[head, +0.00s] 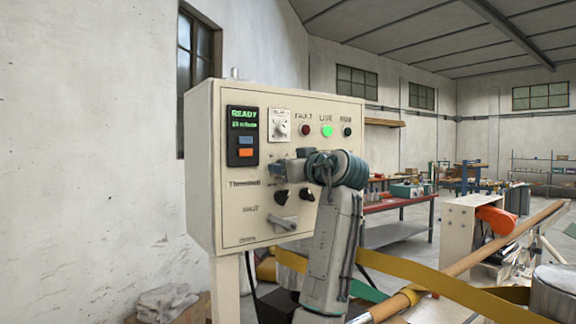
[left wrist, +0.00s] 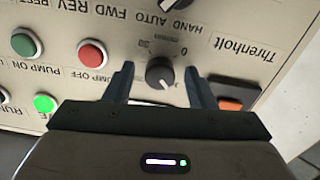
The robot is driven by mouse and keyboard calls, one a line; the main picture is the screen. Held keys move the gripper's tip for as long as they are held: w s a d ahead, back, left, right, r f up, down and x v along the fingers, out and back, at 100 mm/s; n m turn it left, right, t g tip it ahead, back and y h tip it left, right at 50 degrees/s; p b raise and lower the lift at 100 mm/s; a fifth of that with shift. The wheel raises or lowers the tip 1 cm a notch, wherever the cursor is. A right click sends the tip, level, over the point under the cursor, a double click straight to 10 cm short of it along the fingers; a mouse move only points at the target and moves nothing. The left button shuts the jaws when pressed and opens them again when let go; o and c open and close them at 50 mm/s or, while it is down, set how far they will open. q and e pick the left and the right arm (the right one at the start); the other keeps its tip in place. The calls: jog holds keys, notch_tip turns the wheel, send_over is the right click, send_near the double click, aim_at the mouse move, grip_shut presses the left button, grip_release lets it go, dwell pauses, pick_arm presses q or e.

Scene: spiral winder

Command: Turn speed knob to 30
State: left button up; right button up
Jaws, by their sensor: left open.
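A cream control box (head: 228,170) stands on a post in the head view. My left gripper (head: 279,168) reaches its front face from the right. In the left wrist view, with the panel upside down, a round dark knob (left wrist: 160,73) with a scale marked 0 and 30 sits between the open fingers of my left gripper (left wrist: 160,85). The fingers are on both sides of the knob, and I cannot tell whether they touch it. The knob's pointer direction is unclear. My gripper hides that part of the panel in the head view.
A red button (left wrist: 92,53), a green button (left wrist: 24,44) and an orange switch (left wrist: 238,93) lie near the fingers. The panel has a READY display (head: 243,135), lamps and a lever (head: 283,223). A yellow strap (head: 420,276) runs at the lower right.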

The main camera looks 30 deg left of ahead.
pick_arm(q)
jog(key=c, duration=1)
pick_arm(e)
jog(key=shift+w+d, duration=0.1)
jog(key=shift+d, duration=0.25)
pick_arm(q)
jog(key=shift+o, duration=0.2)
pick_arm(e)
jog(key=shift+r, duration=0.1)
